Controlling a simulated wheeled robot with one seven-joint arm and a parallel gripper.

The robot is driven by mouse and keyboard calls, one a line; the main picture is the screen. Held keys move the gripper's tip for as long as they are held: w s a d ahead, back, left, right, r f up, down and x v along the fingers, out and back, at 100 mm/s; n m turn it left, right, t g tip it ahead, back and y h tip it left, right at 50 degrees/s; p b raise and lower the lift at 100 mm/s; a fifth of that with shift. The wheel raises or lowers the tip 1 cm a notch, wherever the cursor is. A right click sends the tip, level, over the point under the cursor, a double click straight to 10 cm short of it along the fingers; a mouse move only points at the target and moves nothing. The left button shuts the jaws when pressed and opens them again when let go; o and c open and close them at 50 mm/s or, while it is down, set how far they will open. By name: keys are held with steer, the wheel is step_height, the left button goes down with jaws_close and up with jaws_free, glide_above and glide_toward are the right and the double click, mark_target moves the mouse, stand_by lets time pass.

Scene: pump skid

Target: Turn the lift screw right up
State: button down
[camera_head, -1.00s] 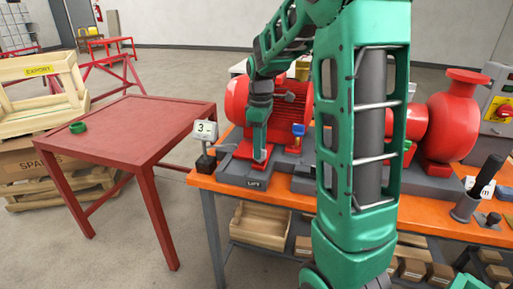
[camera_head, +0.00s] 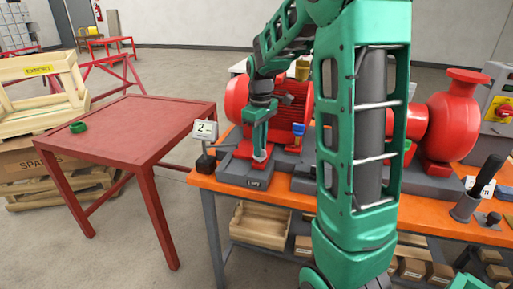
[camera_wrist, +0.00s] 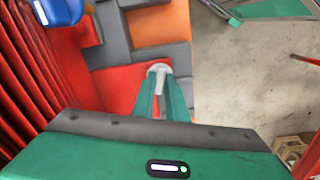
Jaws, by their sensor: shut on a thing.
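My gripper (camera_head: 262,156) points down at the left end of the pump skid. In the wrist view my gripper (camera_wrist: 156,78) is shut on the grey head of the lift screw (camera_wrist: 160,68). The screw stands at the red motor foot, above the grey block with the LIFT label (camera_head: 256,183); most of it is hidden by the fingers. A small display (camera_head: 205,131) left of the motor reads 2.
The red motor (camera_head: 285,100) stands just behind my gripper, its fins close by in the wrist view. A blue-topped part (camera_head: 298,130) is to the right. A red table (camera_head: 130,130) with a green ring (camera_head: 78,127) is at left.

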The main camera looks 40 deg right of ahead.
steer(key=m, duration=0.4)
steer(key=shift+m, duration=0.3)
steer(key=m, duration=1)
steer(key=shift+m, duration=0.4)
steer(key=m, duration=0.4)
steer(key=shift+m, duration=0.4)
steer(key=c, duration=1.8)
jaws_free()
steer(key=shift+o, duration=0.2)
steer(key=shift+r, duration=0.1)
